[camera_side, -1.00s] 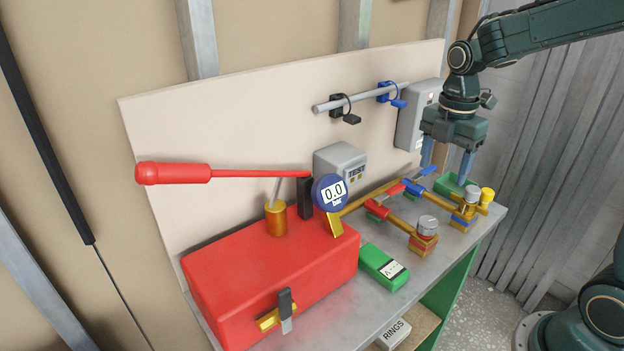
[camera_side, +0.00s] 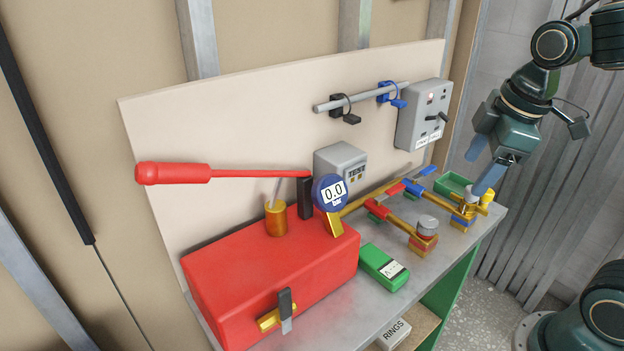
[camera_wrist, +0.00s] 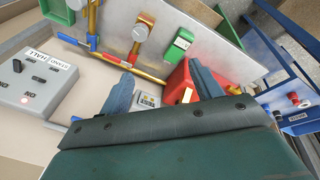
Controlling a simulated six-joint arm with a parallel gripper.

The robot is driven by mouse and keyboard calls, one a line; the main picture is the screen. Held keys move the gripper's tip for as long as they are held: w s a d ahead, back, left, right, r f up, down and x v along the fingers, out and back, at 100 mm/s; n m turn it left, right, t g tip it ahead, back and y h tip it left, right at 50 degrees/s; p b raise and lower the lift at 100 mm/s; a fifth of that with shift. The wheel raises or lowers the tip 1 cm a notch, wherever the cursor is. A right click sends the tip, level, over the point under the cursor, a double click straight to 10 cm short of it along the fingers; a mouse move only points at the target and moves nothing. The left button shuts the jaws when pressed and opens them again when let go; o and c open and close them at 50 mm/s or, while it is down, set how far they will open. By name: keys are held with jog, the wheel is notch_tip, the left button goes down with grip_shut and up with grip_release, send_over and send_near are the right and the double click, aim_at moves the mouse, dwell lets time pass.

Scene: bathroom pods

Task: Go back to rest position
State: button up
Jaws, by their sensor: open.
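My gripper (camera_side: 483,163) is at the right of the side view, above the right end of the bench. Its two blue fingers are apart, with nothing between them. In the wrist view the open fingers (camera_wrist: 160,92) point over the bench. In the side view one finger overlaps the brass valve fittings (camera_side: 463,215) at the bench's right end, and I cannot tell whether it touches them.
A grey switch box (camera_side: 421,116) is on the back panel, beside a rail with black and blue clips (camera_side: 345,107). A red pump box (camera_side: 270,280) with a long red handle (camera_side: 190,173), a round gauge (camera_side: 330,192) and a green meter (camera_side: 383,267) stand on the bench.

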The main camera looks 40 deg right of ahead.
jog(key=s+a+m+t, duration=0.2)
jog(key=s+m, duration=0.5)
jog(key=m, duration=0.1)
jog(key=shift+a+r, duration=0.2)
jog(key=shift+a, duration=0.1)
